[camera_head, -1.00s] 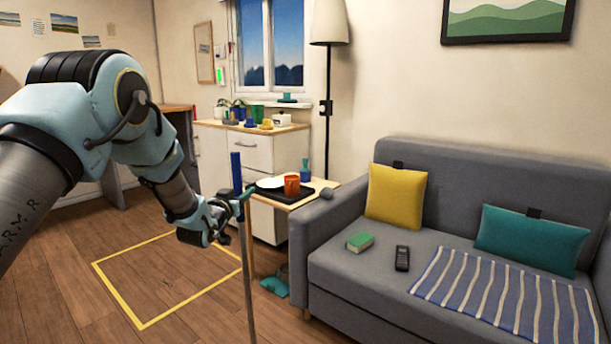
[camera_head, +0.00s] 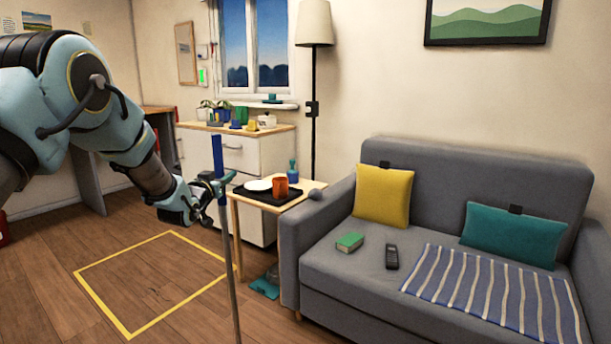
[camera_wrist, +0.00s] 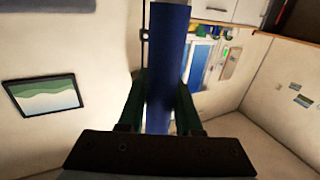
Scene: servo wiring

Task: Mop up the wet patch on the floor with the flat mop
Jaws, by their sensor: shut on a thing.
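My gripper (camera_head: 218,186) is shut on the mop's upright pole near its blue upper grip (camera_head: 217,155). The grey lower shaft (camera_head: 232,290) runs down out of the bottom of the head view, so the mop head is hidden. In the wrist view the blue grip (camera_wrist: 167,70) stands between my two dark green fingers. A yellow outlined square (camera_head: 172,234) lies on the wooden floor to the left of the pole. Faint dark marks show inside it, but I cannot tell clearly whether they are wet.
A grey sofa (camera_head: 340,290) stands to the right. A small side table (camera_head: 262,204) with a tray, plate and orange cup stands just behind the pole. A teal item (camera_head: 265,288) lies on the floor by the sofa. Open floor lies to the left.

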